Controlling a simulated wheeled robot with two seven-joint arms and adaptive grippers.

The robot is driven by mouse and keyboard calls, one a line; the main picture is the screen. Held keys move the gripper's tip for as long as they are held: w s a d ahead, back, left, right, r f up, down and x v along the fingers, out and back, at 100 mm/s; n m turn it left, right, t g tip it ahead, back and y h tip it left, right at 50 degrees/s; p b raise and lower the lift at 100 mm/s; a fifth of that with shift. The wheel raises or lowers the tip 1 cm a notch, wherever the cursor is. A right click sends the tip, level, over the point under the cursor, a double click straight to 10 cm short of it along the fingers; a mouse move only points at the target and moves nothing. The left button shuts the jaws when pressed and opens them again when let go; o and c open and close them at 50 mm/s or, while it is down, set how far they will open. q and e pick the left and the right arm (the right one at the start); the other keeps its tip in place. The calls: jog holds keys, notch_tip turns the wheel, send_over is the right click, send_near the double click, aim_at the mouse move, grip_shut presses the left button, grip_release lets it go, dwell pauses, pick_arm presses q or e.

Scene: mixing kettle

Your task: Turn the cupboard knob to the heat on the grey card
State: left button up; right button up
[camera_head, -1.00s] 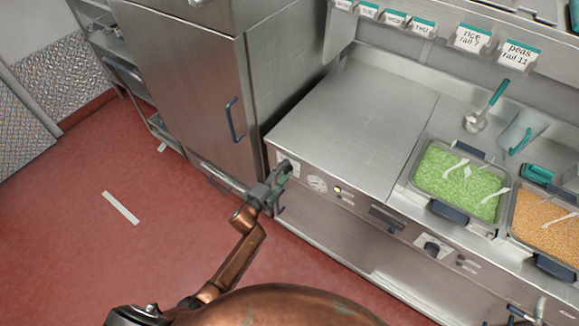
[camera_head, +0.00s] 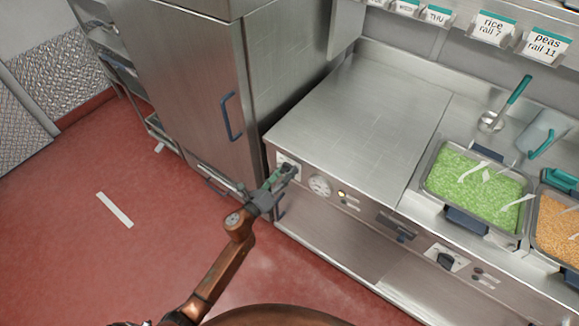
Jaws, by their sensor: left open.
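My left gripper (camera_head: 279,177) is at the left end of the counter's front panel, fingers apart, pointing at a pale plate (camera_head: 286,160). The fingers cover much of that plate; whether they touch a knob there is unclear. A round white dial (camera_head: 320,185) sits just right of the gripper. Farther right on the same front is a dark knob (camera_head: 446,261) on a white plate, clear of the gripper. I cannot make out a grey card. My right gripper is not in view.
The steel counter (camera_head: 355,110) has a bare top at left. A tray of green peas (camera_head: 475,188) and a tray of orange grains (camera_head: 560,225) stand at right. A tall steel cabinet (camera_head: 185,95) with a blue handle (camera_head: 231,117) is at left. The red floor (camera_head: 150,240) is open.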

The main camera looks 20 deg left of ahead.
pick_arm(q)
jog(key=v, duration=0.7)
jog(key=shift+p, duration=0.35)
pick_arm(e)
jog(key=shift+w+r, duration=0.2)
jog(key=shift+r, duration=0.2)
